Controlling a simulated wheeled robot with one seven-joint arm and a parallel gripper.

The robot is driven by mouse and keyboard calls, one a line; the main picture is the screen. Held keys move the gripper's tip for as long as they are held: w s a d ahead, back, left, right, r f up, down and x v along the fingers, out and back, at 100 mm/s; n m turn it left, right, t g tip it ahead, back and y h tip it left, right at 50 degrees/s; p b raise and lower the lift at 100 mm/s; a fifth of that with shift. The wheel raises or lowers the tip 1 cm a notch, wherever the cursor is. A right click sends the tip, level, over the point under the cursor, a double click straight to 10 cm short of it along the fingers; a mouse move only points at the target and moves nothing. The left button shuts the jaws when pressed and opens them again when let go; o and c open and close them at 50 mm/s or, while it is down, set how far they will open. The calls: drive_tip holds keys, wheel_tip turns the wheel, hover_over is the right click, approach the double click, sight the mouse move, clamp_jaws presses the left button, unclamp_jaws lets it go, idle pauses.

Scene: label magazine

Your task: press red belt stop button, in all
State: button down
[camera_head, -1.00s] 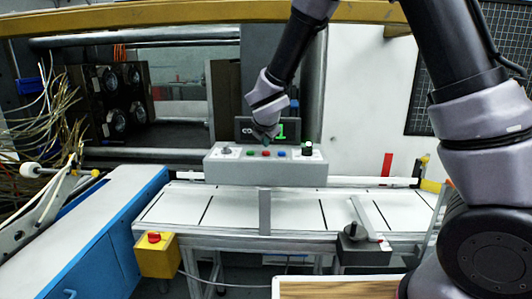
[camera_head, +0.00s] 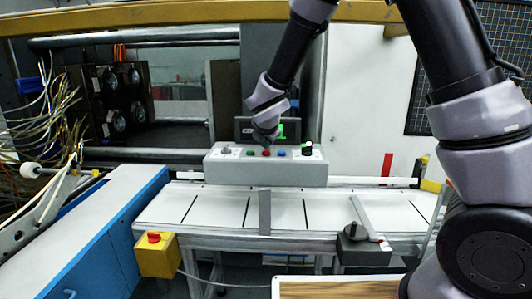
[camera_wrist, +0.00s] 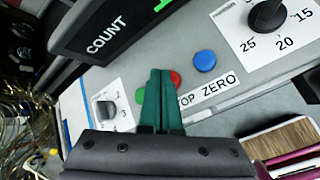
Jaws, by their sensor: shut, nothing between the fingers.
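A grey control box (camera_head: 225,172) stands behind the conveyor. On its top sit a green button, a red button (camera_head: 266,153) and a blue button (camera_head: 281,154) in a row. In the wrist view the red button (camera_wrist: 176,78) shows partly behind my fingers, between the green button (camera_wrist: 140,97) and the blue button (camera_wrist: 205,60). The label below reads "…OP ZERO". My gripper (camera_head: 266,144) is shut and empty, its dark green fingers pointing down over the red button. The fingertips (camera_wrist: 160,72) look very close to it; I cannot tell if they touch.
A black count display (camera_wrist: 105,30) stands close behind the buttons. A dial (camera_wrist: 268,15) and a grey switch knob (camera_wrist: 106,109) flank them. A yellow box (camera_head: 157,260) with its own red mushroom button (camera_head: 154,237) hangs at the conveyor's front left. The white belt (camera_head: 220,212) is empty.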

sight(265, 153)
drive_tip(key=shift+f, duration=0.5)
idle(0.5)
drive_tip(key=shift+r, duration=0.9)
drive_tip(key=shift+r, duration=0.15)
drive_tip(key=shift+r, duration=2.4)
